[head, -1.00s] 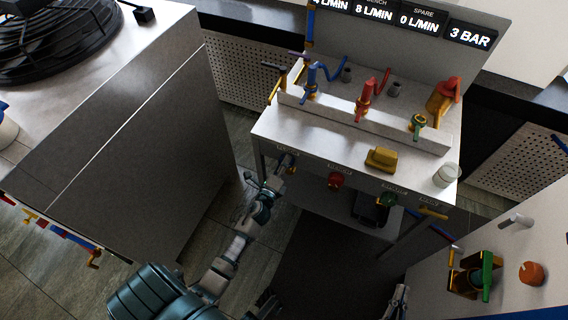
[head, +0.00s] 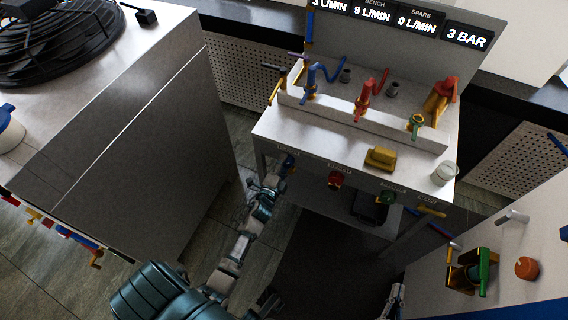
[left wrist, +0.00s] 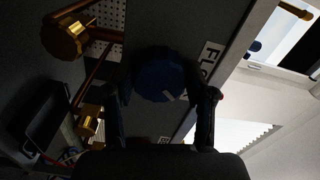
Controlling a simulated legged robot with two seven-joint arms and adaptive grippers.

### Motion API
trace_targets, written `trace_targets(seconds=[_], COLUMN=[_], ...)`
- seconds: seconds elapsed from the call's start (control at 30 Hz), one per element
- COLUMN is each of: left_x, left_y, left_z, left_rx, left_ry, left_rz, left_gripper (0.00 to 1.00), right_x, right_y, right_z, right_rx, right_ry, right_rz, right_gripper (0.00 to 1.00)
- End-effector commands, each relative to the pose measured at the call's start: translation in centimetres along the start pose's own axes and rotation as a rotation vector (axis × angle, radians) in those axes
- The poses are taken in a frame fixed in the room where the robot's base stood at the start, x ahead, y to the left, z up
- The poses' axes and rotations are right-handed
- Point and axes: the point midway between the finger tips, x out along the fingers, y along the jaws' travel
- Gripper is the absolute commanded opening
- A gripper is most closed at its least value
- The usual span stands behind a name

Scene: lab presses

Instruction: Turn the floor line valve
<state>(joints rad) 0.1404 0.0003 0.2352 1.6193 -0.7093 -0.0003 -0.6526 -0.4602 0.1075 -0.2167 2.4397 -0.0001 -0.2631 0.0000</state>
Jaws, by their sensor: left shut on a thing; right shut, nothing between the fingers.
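The floor line valve is a round dark blue knob (left wrist: 158,80) on the front panel, beside a label starting "FLO" in the left wrist view. My left gripper (head: 287,165) is at the left end of the bench's front panel. In the left wrist view its fingers stand on both sides of the blue knob, shut on it. In the head view the gripper mostly hides the knob. My right gripper (head: 393,301) shows only partly at the bottom edge, away from the bench, shut and empty.
The front panel also has a red knob (head: 335,180), a green knob (head: 387,198) and a yellow handle (head: 432,211). A yellow block (head: 381,158) and a white cup (head: 445,174) are on the bench top. A grey cabinet (head: 140,130) stands close left of my left arm.

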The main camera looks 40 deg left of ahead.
Motion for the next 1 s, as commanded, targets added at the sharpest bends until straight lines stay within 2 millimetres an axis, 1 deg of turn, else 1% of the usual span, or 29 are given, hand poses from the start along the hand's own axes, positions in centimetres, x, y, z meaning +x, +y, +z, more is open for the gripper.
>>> trace_targets(seconds=[0.03,0.37,0.4,0.5,0.83,0.93,1.0], left_x=[-0.2,-0.2,-0.2,-0.2,-0.3,-1.2,-2.4], left_y=[0.6,0.7,0.7,0.7,0.2,0.3,0.4], left_z=[0.2,0.2,0.2,0.2,0.1,0.1,0.1], left_rx=[-0.003,-0.004,-0.004,-0.004,-0.003,-0.003,-0.004], left_ry=[-0.005,-0.006,-0.006,-0.005,-0.002,-0.002,-0.003], left_rz=[0.012,0.014,0.014,0.013,0.004,0.006,0.007], left_gripper=[0.2,0.2,0.57,0.8,0.8,0.8,0.8], right_x=[0.0,0.1,0.1,0.1,0.0,0.0,0.0], right_y=[0.0,0.1,0.1,0.1,0.1,0.1,0.1], right_z=[0.1,0.1,0.1,0.1,0.0,0.0,0.0], right_rx=[-0.001,-0.003,-0.003,-0.003,-0.007,-0.006,-0.005], right_ry=[-0.001,0.0,0.0,0.0,0.003,0.003,0.003], right_rz=[0.0,0.0,0.0,0.0,-0.002,-0.002,-0.001], right_gripper=[0.0,0.0,0.0,0.0,0.0,0.0,0.0])
